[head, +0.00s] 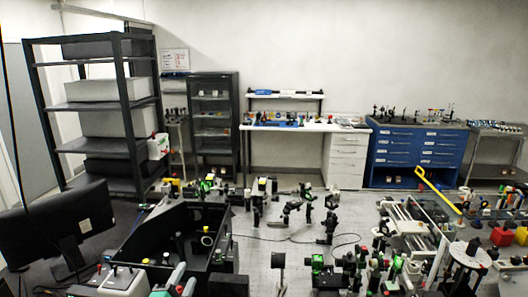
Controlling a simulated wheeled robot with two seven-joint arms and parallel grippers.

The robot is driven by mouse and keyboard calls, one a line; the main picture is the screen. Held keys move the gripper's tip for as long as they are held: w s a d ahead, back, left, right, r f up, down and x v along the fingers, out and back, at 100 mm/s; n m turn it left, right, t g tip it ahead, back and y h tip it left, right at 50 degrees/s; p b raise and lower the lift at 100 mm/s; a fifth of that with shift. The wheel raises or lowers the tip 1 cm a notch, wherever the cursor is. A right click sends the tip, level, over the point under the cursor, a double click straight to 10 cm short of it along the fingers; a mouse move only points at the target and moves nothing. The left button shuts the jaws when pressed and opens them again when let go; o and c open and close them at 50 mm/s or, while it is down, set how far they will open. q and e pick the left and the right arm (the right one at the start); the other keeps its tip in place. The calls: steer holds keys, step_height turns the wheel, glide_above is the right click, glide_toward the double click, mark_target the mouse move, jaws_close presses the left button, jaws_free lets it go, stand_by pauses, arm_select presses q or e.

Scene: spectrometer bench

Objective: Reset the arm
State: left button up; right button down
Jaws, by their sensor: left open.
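My left gripper (174,282) shows at the bottom edge, left of centre, as pale grey finger-like parts. It is open, with nothing seen between its fingers. It is in front of a black open-topped enclosure (141,243) on the optical bench (252,254). Most of my left arm is below the frame. My right gripper and right arm are not in view.
Many small optical mounts crowd the bench, with posts (279,262) near the front centre. A black monitor (58,222) stands at left. A rail assembly (413,228) and a round plate on a stand (470,254) are at right. Bare bench shows around the centre.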

arm_select(q)
steer(key=s+a+f+n+g+y, duration=0.2)
steer(key=s+f+n+g, duration=0.25)
steer(key=s+f, duration=0.3)
steer(key=s+a+f+n+g+y, duration=0.2)
steer(key=s+f+n+g, duration=0.1)
steer(key=s+f+n, duration=0.4)
steer(key=s+d+f+n+g+h, duration=0.15)
steer(key=s+g, duration=0.25)
steer(key=s, duration=0.6)
steer(key=s+a+f+n+g, duration=0.1)
steer(key=s+f+g, duration=0.25)
steer(key=s, duration=0.55)
step_height(320, 180, down, 39)
steer(key=g+b, duration=0.1)
steer(key=b, duration=1)
steer(key=s+a+f+b, duration=0.1)
steer(key=s+f+b, duration=0.2)
steer(key=s+f, duration=0.3)
steer(key=s+a+f+g+b, duration=0.1)
steer(key=s+f+b, duration=0.2)
steer(key=s+f, duration=0.4)
steer(key=s+a+f+b, duration=0.1)
steer(key=s+f+b, duration=0.2)
steer(key=f, duration=1.4)
steer(key=s, duration=0.4)
steer(key=shift+f+m+g+b, duration=0.3)
steer(key=shift+f+m+b, duration=0.05)
steer(key=shift+m+b, duration=0.05)
steer(key=shift+d, duration=0.1)
